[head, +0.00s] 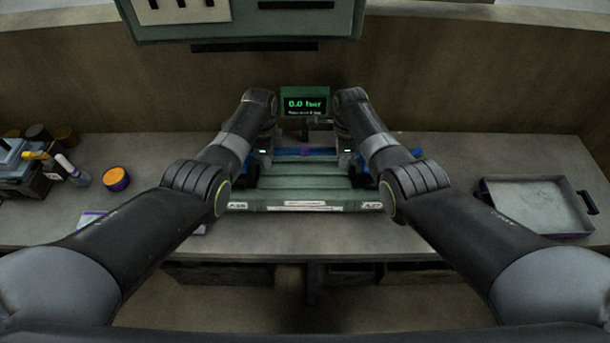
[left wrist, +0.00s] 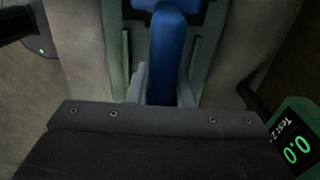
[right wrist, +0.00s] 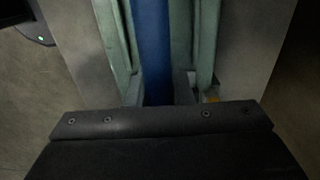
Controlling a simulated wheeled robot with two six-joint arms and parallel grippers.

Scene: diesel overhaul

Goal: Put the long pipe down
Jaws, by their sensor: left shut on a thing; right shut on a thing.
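The long pipe is blue and lies left to right at the far end of the green slatted rack (head: 305,184). Its middle (head: 306,152) shows between my two grippers in the head view. It also runs up from the jaws in the left wrist view (left wrist: 166,55) and the right wrist view (right wrist: 153,45). My left gripper (head: 264,155) is shut on the pipe's left part. My right gripper (head: 347,155) is shut on its right part. The fingertips are mostly hidden, and I cannot tell whether the pipe touches the rack.
A green display (head: 305,103) reading 0.0 bar stands behind the rack. A grey metal tray (head: 540,207) is on the bench at right. An orange and purple jar (head: 116,179) and a dark box (head: 25,172) are at left.

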